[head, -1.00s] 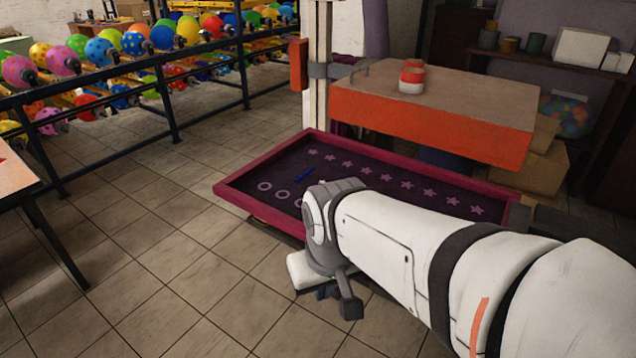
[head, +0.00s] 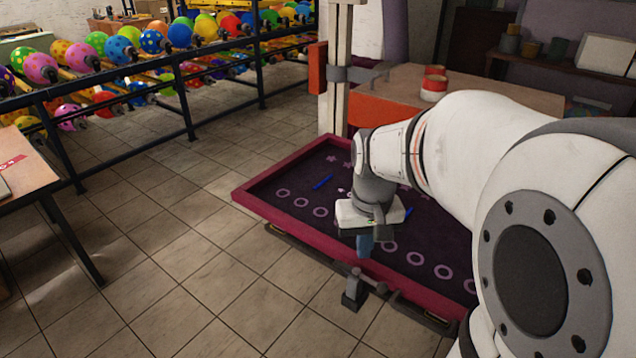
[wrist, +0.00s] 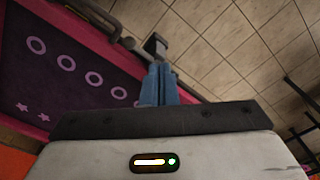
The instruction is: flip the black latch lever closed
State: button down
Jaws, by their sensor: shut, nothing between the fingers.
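The black latch lever (head: 354,288) sticks out from the front edge of the magenta-framed screen (head: 290,232) in the head view. In the wrist view, the lever's dark block end (wrist: 154,44) shows just beyond my fingertips. My gripper (head: 364,248) points down over the front part of the frame, with its blue fingers together and empty. The wrist view shows the blue fingers (wrist: 158,72) side by side, near the lever end. I cannot tell whether they touch it.
A grey rail (head: 290,246) runs along the frame's front side. An orange-sided table (head: 385,112) with red-and-white jars (head: 434,88) stands behind. Balloon racks (head: 175,85) are at the left. Tiled floor (head: 200,270) is clear in front.

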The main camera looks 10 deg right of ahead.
jog(key=m+g+p, duration=0.1)
send_over(360, 275)
jog(key=d, duration=0.1)
jog(key=w+d+f+m+g+p, duration=0.1)
jog(key=w+d+f+p, duration=0.1)
jog(key=w+d+f, duration=0.1)
jog(key=w+d, duration=0.1)
jog(key=d, duration=0.1)
jog(key=shift+w+d+f+g+y, duration=0.15)
jog(key=shift+w+d+g+y, duration=0.2)
jog(key=shift+g+y, duration=0.05)
jog(key=p+x, duration=0.1)
jog(key=x, duration=0.8)
jog(key=shift+s+f, duration=0.15)
jog(key=s, duration=0.1)
jog(key=s+a+f, duration=0.1)
jog(key=s+p, duration=0.1)
jog(key=shift+s+a+f, duration=0.15)
jog(key=shift+s+f, duration=0.05)
jog(key=shift+s, duration=0.15)
